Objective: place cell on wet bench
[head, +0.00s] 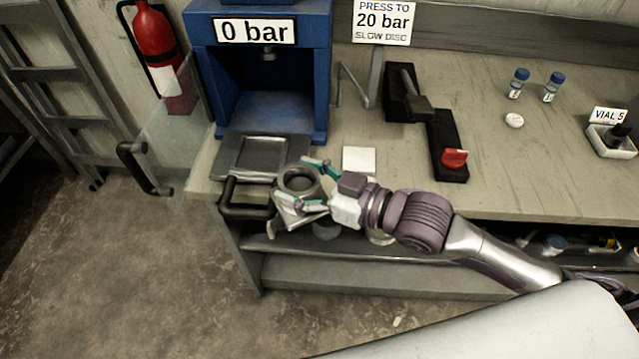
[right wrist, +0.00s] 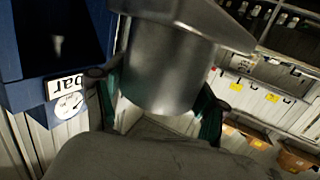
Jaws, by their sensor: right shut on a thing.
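The cell (head: 284,182), a grey metal cylinder with a round opening in its top, is in the fingers of my right gripper (head: 304,186). The gripper is shut on it, with a teal finger on each side. The cell appears to be held in front of the bench edge, near the press. In the right wrist view the metal cell (right wrist: 168,70) fills the space between the fingers and flares into a wider part at the top. The bench (head: 500,185) stretches to the right. I cannot tell whether this is the wet bench. My left gripper is not in view.
A blue press (head: 322,75) reading 0 bar stands at the left, with a dark plate (head: 245,168) before it. A clear door (head: 172,150) stands open. A white square (head: 358,160), a red-knobbed black fixture (head: 447,135) and two blue-capped vials (head: 519,80) are on the bench.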

